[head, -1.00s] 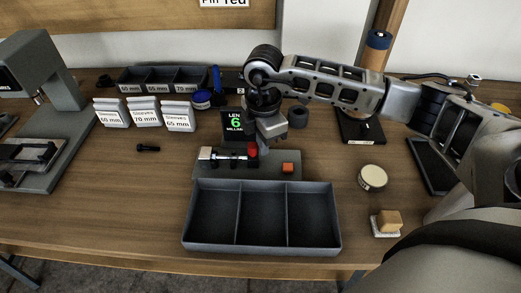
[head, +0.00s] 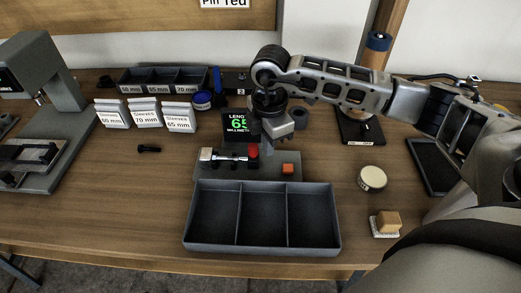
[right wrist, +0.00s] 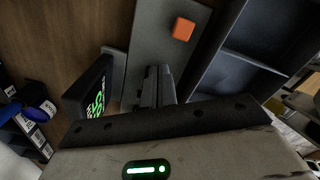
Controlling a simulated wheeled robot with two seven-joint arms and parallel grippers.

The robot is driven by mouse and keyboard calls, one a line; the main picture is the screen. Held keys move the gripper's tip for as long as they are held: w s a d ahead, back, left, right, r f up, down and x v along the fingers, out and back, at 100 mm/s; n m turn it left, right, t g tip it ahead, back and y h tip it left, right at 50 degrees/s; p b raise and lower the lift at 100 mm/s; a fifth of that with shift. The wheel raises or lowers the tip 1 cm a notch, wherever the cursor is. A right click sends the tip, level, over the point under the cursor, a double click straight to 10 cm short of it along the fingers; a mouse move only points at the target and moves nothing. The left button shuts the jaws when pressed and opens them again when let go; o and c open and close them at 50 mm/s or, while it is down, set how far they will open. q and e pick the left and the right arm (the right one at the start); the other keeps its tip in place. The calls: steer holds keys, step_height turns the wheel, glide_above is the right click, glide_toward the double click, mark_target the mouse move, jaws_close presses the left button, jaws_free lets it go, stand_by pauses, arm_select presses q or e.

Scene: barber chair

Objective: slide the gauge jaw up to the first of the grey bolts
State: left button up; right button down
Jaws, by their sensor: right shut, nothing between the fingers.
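The length gauge is a grey base (head: 212,172) with a silver piece (head: 207,154) at its left, dark parts on top and a red knob (head: 253,150). I take the dark part at the red knob for its jaw. An orange button (head: 288,169) also shows in the right wrist view (right wrist: 183,28). My right gripper (head: 267,148) is shut and empty, just right of the red knob; I cannot tell if it touches. Its fingers show in the right wrist view (right wrist: 157,86). A dark bolt (head: 149,148) lies on the table to the left. My left gripper is out of view.
An empty three-compartment tray (head: 262,248) stands in front of the gauge. Behind it, a display (head: 236,122) with green digits is partly hidden by my gripper. Sleeve boxes (head: 145,116) stand at the back left. A round tin (head: 372,179) stands right.

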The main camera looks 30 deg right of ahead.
step_height(320, 180, up, 8)
steer(key=p, duration=0.4)
steer(key=shift+f, duration=0.2)
steer(key=shift+s, duration=0.1)
